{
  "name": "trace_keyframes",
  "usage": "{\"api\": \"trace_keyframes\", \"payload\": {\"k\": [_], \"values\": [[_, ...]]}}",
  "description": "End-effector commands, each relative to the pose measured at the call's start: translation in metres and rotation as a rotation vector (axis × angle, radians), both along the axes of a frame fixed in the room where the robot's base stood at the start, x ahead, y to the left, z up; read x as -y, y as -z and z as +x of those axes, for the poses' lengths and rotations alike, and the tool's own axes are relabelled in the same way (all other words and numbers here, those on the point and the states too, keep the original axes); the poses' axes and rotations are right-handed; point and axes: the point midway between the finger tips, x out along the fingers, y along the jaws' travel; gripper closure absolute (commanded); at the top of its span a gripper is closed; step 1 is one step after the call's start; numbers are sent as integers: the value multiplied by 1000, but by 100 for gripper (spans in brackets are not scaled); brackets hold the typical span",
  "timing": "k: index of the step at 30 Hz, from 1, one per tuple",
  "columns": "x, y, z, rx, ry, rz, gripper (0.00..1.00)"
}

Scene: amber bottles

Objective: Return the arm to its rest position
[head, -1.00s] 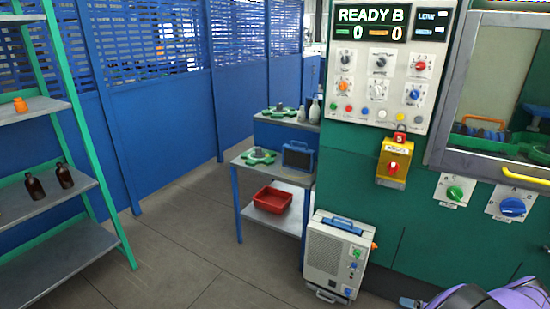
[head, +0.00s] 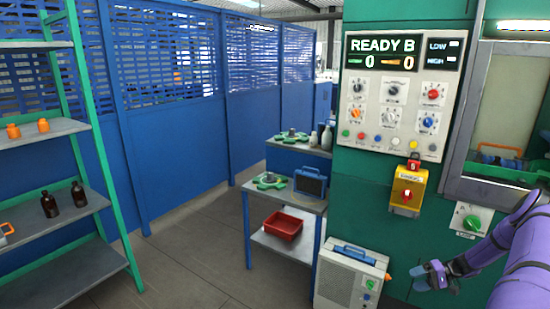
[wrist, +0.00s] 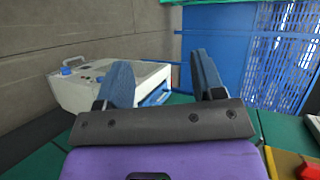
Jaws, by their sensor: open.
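My purple arm reaches in from the lower right of the head view, in front of the green machine (head: 345,225). My gripper (head: 425,275) is at the arm's end, low in front of the machine's panel. In the wrist view my gripper (wrist: 160,75) shows two blue fingers set apart with nothing between them. Two amber bottles (head: 64,201) stand on the middle shelf of the rack at the left, far from my gripper.
A white case (head: 347,275) stands on the floor left of my gripper; it also shows in the wrist view (wrist: 85,90). A small table (head: 283,246) holds a red bin (head: 283,225) on its lower shelf. Open floor (head: 190,270) lies between the rack (head: 75,148) and table.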

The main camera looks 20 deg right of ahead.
Motion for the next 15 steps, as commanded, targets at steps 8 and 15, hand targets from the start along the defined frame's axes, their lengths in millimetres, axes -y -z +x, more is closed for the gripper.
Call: {"api": "trace_keyframes", "payload": {"k": [8, 15], "values": [[-26, -103, 41, -94, -144, -162, 38], [-63, -187, 64, -159, -235, -308, 38]]}}
